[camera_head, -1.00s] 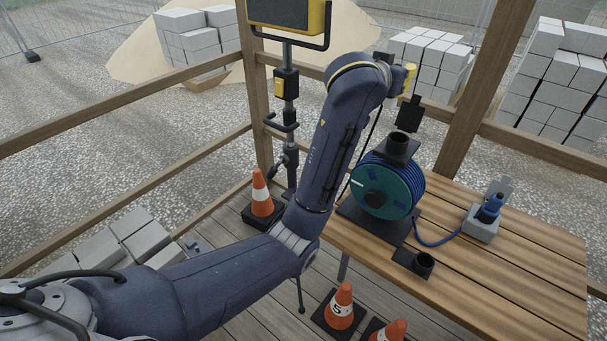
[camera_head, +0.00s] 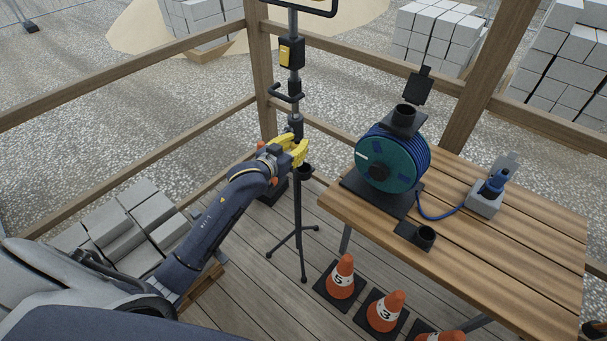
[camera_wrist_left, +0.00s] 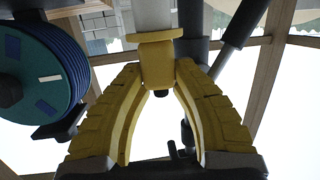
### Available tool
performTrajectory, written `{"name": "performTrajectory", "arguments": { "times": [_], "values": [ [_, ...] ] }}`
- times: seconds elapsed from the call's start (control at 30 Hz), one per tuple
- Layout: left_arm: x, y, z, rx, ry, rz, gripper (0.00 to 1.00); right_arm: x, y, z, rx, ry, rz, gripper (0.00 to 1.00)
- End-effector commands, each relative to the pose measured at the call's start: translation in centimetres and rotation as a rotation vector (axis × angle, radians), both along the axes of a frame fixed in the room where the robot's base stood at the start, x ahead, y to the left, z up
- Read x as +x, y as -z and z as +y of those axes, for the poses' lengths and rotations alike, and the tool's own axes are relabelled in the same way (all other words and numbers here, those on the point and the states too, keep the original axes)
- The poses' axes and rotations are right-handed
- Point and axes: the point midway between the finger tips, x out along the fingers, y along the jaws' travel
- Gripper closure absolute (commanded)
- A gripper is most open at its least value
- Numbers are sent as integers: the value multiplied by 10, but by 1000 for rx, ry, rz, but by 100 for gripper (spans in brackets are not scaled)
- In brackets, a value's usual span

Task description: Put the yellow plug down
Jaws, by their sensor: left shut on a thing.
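My left gripper (camera_head: 292,152) has yellow fingers and is at the tripod stand (camera_head: 297,210), left of the table. In the left wrist view the gripper (camera_wrist_left: 159,76) is shut on the yellow plug (camera_wrist_left: 158,58), which has a wide collar and a pale grey body above it. In the head view the plug cannot be told apart from the yellow fingers. A black cup (camera_head: 304,173) on the stand is just below the fingers; whether the plug touches it cannot be seen. My right gripper is in neither view.
A cable reel (camera_head: 385,165) with a black cup (camera_head: 404,117) on top stands on the wooden table (camera_head: 500,270). A blue plug (camera_head: 494,184) is in a grey socket box (camera_head: 485,205). Cones (camera_head: 342,277) stand below.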

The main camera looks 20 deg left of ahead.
Motion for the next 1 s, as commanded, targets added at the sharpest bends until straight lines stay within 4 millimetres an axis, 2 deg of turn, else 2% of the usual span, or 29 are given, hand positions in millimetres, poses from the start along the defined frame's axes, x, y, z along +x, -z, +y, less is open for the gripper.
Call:
{"name": "performTrajectory", "arguments": {
  "times": [0.17,0.3,0.43,0.57,0.8,1.0],
  "values": [
    [-3,-21,3,2,62,-8,100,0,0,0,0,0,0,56],
    [0,-43,-10,-2,103,-7,100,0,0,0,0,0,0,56],
    [1,-54,-17,-2,126,-5,100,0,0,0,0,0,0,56],
    [1,-46,-21,-3,136,1,100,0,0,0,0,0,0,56],
    [1,-11,-20,-3,137,0,100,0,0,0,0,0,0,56],
    [1,2,-21,-4,137,-2,100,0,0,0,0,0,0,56]
  ]
}}
